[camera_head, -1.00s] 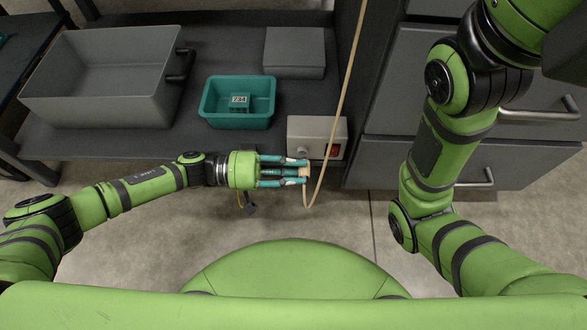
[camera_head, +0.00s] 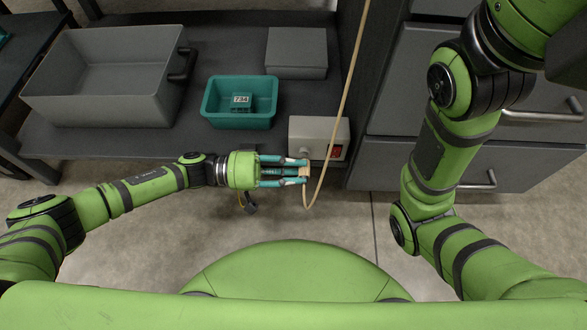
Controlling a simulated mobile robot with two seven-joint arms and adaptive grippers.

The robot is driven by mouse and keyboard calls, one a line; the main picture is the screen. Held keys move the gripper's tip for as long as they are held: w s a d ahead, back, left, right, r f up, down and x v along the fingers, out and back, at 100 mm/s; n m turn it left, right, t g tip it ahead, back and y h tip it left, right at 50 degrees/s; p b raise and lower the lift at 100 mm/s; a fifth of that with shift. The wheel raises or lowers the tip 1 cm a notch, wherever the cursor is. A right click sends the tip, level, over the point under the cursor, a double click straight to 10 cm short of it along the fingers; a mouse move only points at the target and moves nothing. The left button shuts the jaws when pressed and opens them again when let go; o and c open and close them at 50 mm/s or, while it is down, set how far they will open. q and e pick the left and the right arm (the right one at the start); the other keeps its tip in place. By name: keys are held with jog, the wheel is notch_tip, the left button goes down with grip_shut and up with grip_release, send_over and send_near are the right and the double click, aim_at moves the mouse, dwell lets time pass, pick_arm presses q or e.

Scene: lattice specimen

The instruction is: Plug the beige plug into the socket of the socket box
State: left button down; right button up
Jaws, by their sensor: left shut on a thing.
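The socket box (camera_head: 311,126) is a pale grey box with a red switch at its right, at the front edge of the dark low shelf. My left gripper (camera_head: 299,172) is in front of and just below the box, pointing right. It is shut on the beige plug (camera_head: 304,171), of which only a small part shows between the fingertips. A beige cable (camera_head: 340,110) hangs from above and loops up to the plug. The socket opening cannot be made out clearly. My right arm comes in at the right, but its gripper is out of view.
A teal bin (camera_head: 239,121) with a part marked 734 stands left of the box on the shelf (camera_head: 90,143). Grey drawers (camera_head: 400,150) with handles stand at the right.

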pick_arm(q)
jog(key=shift+w+b, duration=0.3)
jog(key=shift+w, duration=0.75)
dwell(0.5)
jog(key=shift+c, duration=2.2)
grip_release()
jog(key=shift+s, duration=0.1)
jog(key=shift+a, duration=2.5)
jog(key=a, duration=1.2)
jog(key=shift+f, duration=0.2)
